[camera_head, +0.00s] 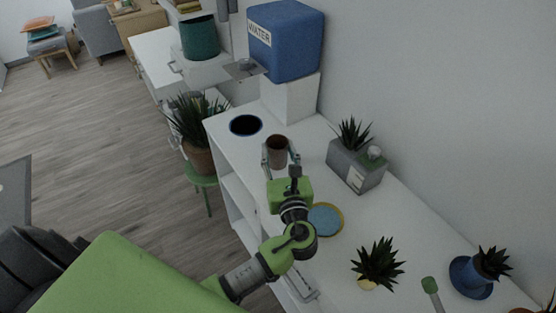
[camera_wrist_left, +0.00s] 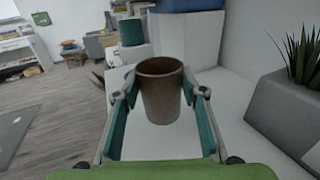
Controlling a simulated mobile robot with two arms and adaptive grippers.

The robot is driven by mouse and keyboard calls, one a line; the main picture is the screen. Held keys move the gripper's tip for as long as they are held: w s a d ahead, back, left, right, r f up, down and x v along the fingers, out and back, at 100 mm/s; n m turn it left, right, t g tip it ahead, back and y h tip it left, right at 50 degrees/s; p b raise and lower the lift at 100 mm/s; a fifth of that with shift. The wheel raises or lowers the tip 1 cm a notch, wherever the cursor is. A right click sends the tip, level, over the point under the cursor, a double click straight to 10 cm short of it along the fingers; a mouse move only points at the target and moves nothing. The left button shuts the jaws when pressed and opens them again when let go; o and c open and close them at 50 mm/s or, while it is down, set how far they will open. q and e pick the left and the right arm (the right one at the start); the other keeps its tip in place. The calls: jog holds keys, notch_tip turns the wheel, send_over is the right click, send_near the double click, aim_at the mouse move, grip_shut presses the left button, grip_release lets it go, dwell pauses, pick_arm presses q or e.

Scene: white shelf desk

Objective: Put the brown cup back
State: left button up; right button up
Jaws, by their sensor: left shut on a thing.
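The brown cup (camera_head: 277,150) is upright between the fingers of my left gripper (camera_head: 280,158), over the white shelf desk (camera_head: 318,156). In the left wrist view the brown cup (camera_wrist_left: 160,92) sits between the two teal-padded fingers of my left gripper (camera_wrist_left: 160,98), which is shut on it. I cannot tell whether the cup's base touches the desk top. My right gripper is in neither view.
A dark round disc with a blue rim (camera_head: 245,125) lies beyond the cup, left of the blue water box (camera_head: 286,40). A grey planter (camera_head: 352,170) stands right of the cup. A blue round mat with a yellow rim (camera_head: 325,219) lies nearer. A potted plant (camera_head: 198,150) stands off the desk's left edge.

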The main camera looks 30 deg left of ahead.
aim_at(279, 164)
pick_arm(q)
jog(key=shift+w+a+f, duration=0.15)
jog(key=shift+w+f, duration=0.05)
jog(key=shift+f, duration=0.05)
notch_tip(279, 164, down, 2)
jog(key=shift+w+a+f, duration=0.1)
jog(key=shift+f, duration=0.55)
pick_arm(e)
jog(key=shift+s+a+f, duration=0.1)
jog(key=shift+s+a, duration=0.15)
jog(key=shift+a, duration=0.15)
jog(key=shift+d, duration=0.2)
pick_arm(q)
jog(key=o, duration=1.3)
jog(key=shift+f, duration=0.15)
jog(key=shift+o, duration=0.2)
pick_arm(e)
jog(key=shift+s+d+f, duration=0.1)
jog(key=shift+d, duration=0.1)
